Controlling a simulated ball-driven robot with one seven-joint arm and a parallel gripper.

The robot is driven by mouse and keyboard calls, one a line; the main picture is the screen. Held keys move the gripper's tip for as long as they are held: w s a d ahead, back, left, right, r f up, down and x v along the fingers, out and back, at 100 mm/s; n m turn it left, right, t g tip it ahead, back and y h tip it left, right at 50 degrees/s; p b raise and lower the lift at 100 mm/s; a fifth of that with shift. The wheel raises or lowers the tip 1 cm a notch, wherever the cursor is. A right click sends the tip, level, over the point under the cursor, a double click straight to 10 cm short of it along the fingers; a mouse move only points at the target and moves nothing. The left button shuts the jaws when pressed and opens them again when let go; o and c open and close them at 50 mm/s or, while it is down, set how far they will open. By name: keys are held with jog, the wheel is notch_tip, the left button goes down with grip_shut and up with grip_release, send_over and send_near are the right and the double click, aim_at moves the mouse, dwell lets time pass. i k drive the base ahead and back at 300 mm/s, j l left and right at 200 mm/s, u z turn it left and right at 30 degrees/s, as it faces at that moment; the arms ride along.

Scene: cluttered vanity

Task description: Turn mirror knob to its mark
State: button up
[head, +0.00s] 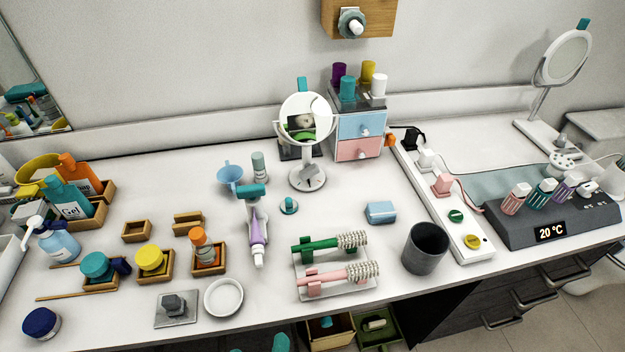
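A round standing mirror (304,106) with a teal tab on top stands at the back middle of the counter. Its round white base (296,183) carries a small grey knob (309,172); the knob's pointer and any mark are too small to read. A second round mirror (566,57), also with a teal tab, stands at the far right. A small grey knob (562,140) sits on its white base (535,130). I cannot tell which mirror the task means. My gripper is not recognisable in this view.
A small drawer unit (361,123) stands just right of the middle mirror. A teal-topped peg (289,205) sits close in front of it, with a purple tube (258,226) to the left. A power strip (452,210) runs along the right.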

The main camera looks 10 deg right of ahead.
aim_at(310, 170)
jog(key=i+l, duration=0.4)
jog(key=i, duration=0.15)
jog(key=i+l, duration=0.35)
jog(key=i, duration=0.2)
